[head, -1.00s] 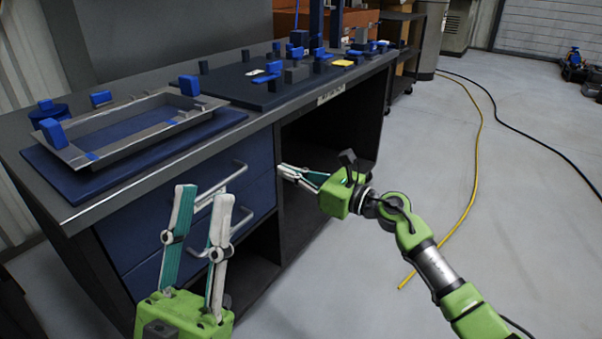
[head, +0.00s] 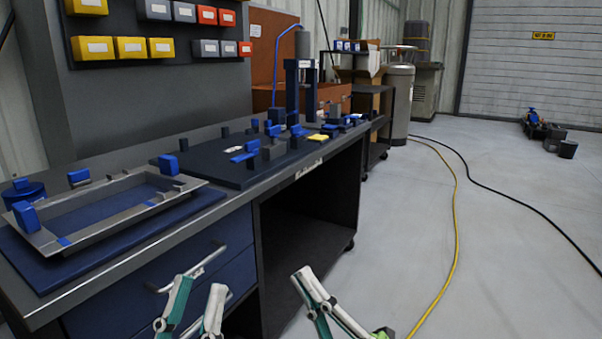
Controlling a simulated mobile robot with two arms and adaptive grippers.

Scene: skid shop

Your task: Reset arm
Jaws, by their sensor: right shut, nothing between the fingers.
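My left gripper (head: 201,285) is at the bottom of the head view, in front of the bench drawers. Its two fingers stand apart with nothing between them. My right gripper (head: 304,274) is at the bottom centre, to the right of the left one, in front of the bench's open shelf bay. It is shut and empty, its fingers pointing up and left. Most of both arms is below the picture's edge.
The workbench (head: 240,202) runs along the left, with a metal tray frame (head: 150,204) on a blue board and a dark fixture board (head: 205,165). Drawer handles (head: 187,272) stick out near my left gripper. A yellow cable (head: 455,220) crosses the open floor at right.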

